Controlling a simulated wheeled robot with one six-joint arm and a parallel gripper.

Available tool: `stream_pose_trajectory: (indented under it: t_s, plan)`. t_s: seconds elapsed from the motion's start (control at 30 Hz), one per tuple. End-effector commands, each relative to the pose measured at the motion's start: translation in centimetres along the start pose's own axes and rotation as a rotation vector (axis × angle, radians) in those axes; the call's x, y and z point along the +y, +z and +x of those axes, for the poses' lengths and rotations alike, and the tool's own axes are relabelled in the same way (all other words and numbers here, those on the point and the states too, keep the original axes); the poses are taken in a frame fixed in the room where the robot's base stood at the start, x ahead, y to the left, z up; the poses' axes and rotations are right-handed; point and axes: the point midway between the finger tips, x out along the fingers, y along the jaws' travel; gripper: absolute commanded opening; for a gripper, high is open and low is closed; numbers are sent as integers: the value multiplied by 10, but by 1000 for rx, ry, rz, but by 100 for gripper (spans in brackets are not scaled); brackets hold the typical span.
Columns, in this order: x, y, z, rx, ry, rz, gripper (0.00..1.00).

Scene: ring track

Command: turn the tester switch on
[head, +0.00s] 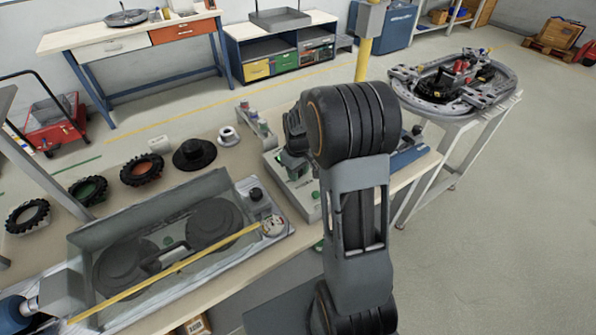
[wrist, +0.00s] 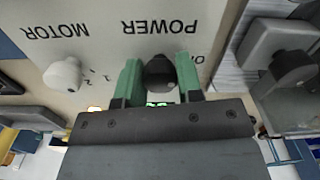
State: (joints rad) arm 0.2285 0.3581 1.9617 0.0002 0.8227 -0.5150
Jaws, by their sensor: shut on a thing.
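The tester (head: 305,204) is a pale grey box on the workbench, partly hidden behind my arm in the head view. In the wrist view its panel (wrist: 110,18) shows upside down, with the words POWER and MOTOR. A black rotary knob (wrist: 160,76) sits by the POWER label, and a white knob (wrist: 63,75) sits by MOTOR. My gripper (wrist: 159,64) has its green fingers on both sides of the black knob and is shut on it. The knob's pointer is hidden, so I cannot tell which way it is turned.
A covered machine with a clear lid and a yellow bar (head: 185,262) stands left of the tester. Black tyres (head: 142,170) and a black hub (head: 194,154) lie behind it on the bench. The ring track (head: 455,82) stands on a separate stand at the right. Floor at the right is clear.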

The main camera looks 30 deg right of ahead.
Motion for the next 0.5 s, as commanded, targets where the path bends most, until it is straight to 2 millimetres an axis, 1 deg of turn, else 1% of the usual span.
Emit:
stream_pose_trajectory:
  t_s: [0.17, 0.2, 0.43, 0.5]
  plan:
    - [0, -2, -2, 6, 3, -1, 10]
    - [0, -2, -2, 6, 3, -1, 37]
    - [0, -1, -1, 3, 1, 0, 59]
    - [0, -1, -1, 2, 1, 0, 59]
